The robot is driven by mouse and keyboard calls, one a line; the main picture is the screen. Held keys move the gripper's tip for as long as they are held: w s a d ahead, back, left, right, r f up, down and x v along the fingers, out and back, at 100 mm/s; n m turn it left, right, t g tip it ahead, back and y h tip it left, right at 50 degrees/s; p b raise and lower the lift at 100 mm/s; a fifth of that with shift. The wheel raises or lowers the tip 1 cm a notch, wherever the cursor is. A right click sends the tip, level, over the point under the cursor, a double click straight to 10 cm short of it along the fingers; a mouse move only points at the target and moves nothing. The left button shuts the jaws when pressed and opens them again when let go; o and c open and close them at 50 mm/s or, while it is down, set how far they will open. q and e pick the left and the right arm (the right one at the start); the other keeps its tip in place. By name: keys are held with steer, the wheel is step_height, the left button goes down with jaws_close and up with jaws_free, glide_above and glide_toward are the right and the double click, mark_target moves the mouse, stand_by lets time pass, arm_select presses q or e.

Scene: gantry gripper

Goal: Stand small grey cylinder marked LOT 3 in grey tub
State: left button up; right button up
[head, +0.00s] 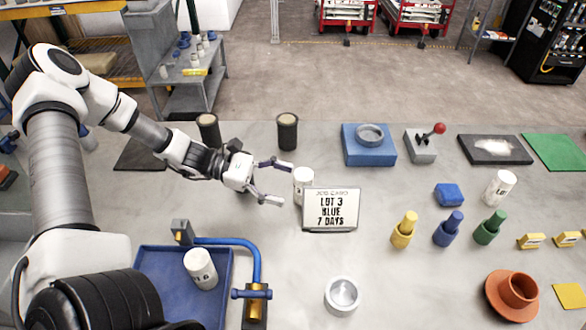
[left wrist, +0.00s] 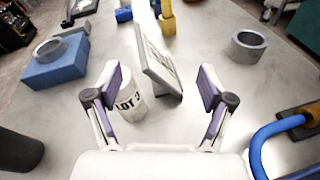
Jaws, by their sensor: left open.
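A small pale cylinder (head: 303,181) stands upright on the table, partly hidden behind the job card. In the left wrist view the cylinder (left wrist: 129,104) shows the marking LOT 3. My left gripper (head: 283,182) is open and empty, with its fingers pointing toward the cylinder. In the left wrist view the cylinder appears between the fingers, close to the left one; I cannot tell whether they touch. The grey tub (head: 342,305) stands at the front middle of the table; it also shows in the left wrist view (left wrist: 247,57). My right gripper is not in view.
The upright job card (head: 330,222) stands right beside the cylinder. A blue tray (head: 228,300) holds another white cylinder (head: 200,268); a blue bent pipe (head: 256,262) stands between tray and tub. Two dark cups (head: 287,133) stand behind. Table between card and tub is clear.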

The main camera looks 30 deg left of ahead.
mark_target(304, 185)
arm_select(q)
steer(key=w+m+g+y+b, duration=0.2)
steer(key=m+y, duration=0.1)
steer(key=y, duration=0.1)
steer(key=w+d+m+g+y+b, duration=0.1)
steer(key=w+m+g+y+b, duration=0.1)
steer(key=m+y, duration=0.2)
steer(key=w+m+g+y+b, duration=0.2)
steer(key=w+m+y+b, duration=0.1)
steer(key=y, duration=0.3)
steer(key=shift+d+r, duration=0.1)
steer(key=shift+d, duration=0.15)
steer(key=shift+w, duration=0.15)
steer(key=f, duration=0.2)
steer(key=f+p, duration=0.1)
steer(key=f, duration=0.2)
steer(key=f+p, duration=0.1)
steer(key=f, duration=0.1)
steer(key=shift+w+f, duration=0.3)
steer(key=shift+s, duration=0.1)
steer(key=c, duration=0.4)
jaws_close()
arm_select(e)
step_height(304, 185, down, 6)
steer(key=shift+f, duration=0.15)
arm_select(q)
steer(key=shift+r, duration=0.15)
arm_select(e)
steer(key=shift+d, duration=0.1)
